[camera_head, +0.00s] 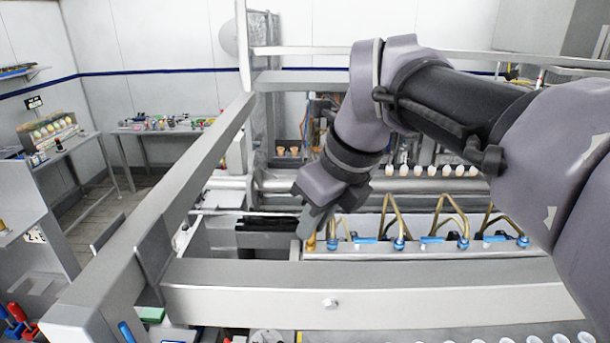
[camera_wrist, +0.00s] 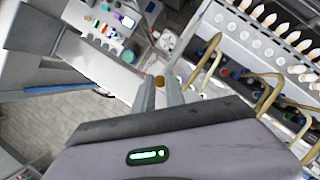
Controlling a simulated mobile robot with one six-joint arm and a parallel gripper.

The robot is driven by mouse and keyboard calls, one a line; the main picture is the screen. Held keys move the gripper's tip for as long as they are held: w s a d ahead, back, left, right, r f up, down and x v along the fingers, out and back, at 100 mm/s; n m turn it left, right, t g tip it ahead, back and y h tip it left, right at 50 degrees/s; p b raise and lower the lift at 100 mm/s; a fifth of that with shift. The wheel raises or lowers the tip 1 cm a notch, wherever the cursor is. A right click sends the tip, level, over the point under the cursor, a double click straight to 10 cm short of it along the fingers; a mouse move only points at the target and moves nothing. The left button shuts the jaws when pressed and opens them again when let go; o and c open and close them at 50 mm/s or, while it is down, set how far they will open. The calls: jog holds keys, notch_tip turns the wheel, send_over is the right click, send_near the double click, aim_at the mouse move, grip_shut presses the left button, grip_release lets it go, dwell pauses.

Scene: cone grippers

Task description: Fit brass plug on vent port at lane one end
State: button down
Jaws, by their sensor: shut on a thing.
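My gripper (camera_head: 310,238) points down at the left end of a pale rail with bent brass tubes. In the wrist view my gripper (camera_wrist: 160,90) is shut on the small brass plug (camera_wrist: 158,81), whose round end shows between the fingertips. In the head view the brass plug (camera_head: 311,243) is a small golden patch by the fingertips, mostly covered by them. I cannot make out the vent port. The fingers and the rail's end may hide it, so I cannot tell whether the plug touches it.
Brass tubes (camera_head: 393,215) with blue fittings stand just right of my gripper. A thick grey frame beam (camera_head: 370,285) crosses in front, and another slants at left. A black block (camera_head: 266,224) lies left of the fingers. A row of white cones (camera_head: 430,171) stands behind.

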jog(key=shift+f, duration=0.35)
dwell(0.3)
jog(key=c, duration=1.4)
grip_release()
jog(key=shift+o, duration=0.4)
jog(key=shift+s+a, duration=0.1)
jog(key=shift+c, duration=0.3)
jog(key=shift+o, duration=1.3)
jog(key=shift+r, duration=0.1)
